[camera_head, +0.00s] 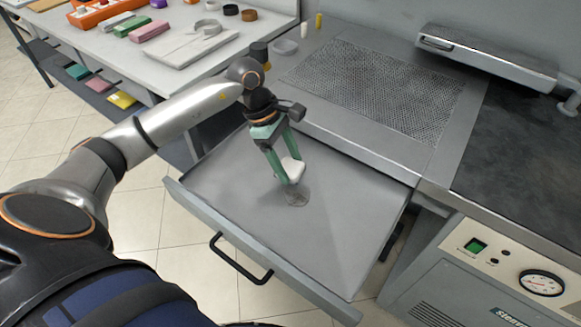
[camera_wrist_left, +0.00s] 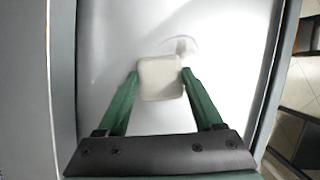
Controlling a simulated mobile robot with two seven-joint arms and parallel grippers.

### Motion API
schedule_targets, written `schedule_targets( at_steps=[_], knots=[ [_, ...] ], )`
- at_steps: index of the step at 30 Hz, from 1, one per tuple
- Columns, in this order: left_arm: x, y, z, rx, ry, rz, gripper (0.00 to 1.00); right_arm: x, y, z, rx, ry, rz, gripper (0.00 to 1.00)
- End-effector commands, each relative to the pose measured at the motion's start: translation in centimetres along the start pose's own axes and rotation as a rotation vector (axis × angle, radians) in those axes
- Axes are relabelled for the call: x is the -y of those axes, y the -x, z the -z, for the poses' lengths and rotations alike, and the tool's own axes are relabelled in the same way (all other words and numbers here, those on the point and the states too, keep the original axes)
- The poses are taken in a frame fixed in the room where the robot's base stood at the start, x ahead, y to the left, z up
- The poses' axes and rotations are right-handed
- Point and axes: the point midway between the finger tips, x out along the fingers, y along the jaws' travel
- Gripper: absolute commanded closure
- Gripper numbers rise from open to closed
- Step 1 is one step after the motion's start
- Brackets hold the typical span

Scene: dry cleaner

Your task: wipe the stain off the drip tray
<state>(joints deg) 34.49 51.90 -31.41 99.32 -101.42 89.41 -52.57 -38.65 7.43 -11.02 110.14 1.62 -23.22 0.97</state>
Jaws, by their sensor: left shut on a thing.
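The drip tray (camera_head: 335,215) is a grey, shallow, drawer-like tray pulled out from under the perforated worktop, with a black handle at its front. A dark grey round stain (camera_head: 298,197) lies on its floor near the middle. My left gripper (camera_head: 289,172) is over the tray, with green fingers shut on a white block-like pad (camera_head: 293,168). The pad is just behind the stain in the head view; I cannot tell whether it touches the tray. In the left wrist view the pad (camera_wrist_left: 161,78) sits between the fingertips, with a faint mark beyond it. My right gripper is not in view.
A perforated metal grille (camera_head: 375,90) lies behind the tray. A white table (camera_head: 165,50) with folded cloth, an orange bin (camera_head: 105,10) and small items stands at the back left. A machine with a gauge (camera_head: 540,283) stands at the right.

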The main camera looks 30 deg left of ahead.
Motion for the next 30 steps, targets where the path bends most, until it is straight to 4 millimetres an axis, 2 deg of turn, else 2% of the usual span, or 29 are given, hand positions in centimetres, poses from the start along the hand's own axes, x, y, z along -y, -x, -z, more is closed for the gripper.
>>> schedule_targets(
  at_steps=[2, 16, 30],
  knots=[
    [0.0, 0.9, -0.2, -0.001, 0.002, 0.001, 0.92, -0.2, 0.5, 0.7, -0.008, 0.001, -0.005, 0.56],
    [0.0, 5.0, -1.2, -0.001, 0.012, -0.003, 0.92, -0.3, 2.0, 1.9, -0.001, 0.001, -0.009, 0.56],
    [0.0, 5.4, -1.4, 0.001, 0.014, -0.003, 0.92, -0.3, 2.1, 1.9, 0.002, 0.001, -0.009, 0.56]
  ],
)
